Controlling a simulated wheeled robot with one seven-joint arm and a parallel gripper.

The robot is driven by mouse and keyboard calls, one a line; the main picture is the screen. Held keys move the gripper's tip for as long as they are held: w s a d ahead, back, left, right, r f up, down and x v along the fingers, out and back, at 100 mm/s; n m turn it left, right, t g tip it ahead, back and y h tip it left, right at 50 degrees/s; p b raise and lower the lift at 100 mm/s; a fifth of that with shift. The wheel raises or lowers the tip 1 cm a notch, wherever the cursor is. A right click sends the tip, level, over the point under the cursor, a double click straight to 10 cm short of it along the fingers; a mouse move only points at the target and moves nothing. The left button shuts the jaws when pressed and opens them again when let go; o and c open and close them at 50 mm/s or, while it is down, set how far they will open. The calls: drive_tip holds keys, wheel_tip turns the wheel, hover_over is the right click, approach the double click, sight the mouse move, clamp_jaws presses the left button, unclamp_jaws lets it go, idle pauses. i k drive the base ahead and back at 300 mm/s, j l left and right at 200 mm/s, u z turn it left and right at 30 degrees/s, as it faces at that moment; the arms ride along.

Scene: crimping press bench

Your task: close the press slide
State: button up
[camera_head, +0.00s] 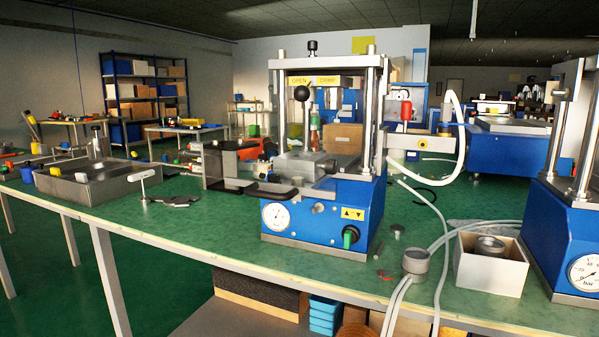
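The blue press (318,214) stands on the green-topped bench, with two upright posts and a top plate. Its slide (302,165) is a grey metal block and plate low between the posts. A dark, flat handle (270,190) sticks out at the front left of the slide, past the blue base. A lever with a black ball knob (302,93) hangs below the yellow "OPEN" and "CRIMP" labels. How far out the slide sits is hard to tell from this angle. My gripper is not in view.
A grey box-like device (222,164) stands close left of the press. A metal tray (92,182) and T-handled tool (146,185) lie further left. Right are a grey cup (415,262) with hoses, a white box (489,270) and a second press (566,238). The bench front before the tray is clear.

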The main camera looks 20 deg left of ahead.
sight(308, 166)
drive_tip(key=k+l+u, duration=0.15)
drive_tip(key=u, duration=1.15)
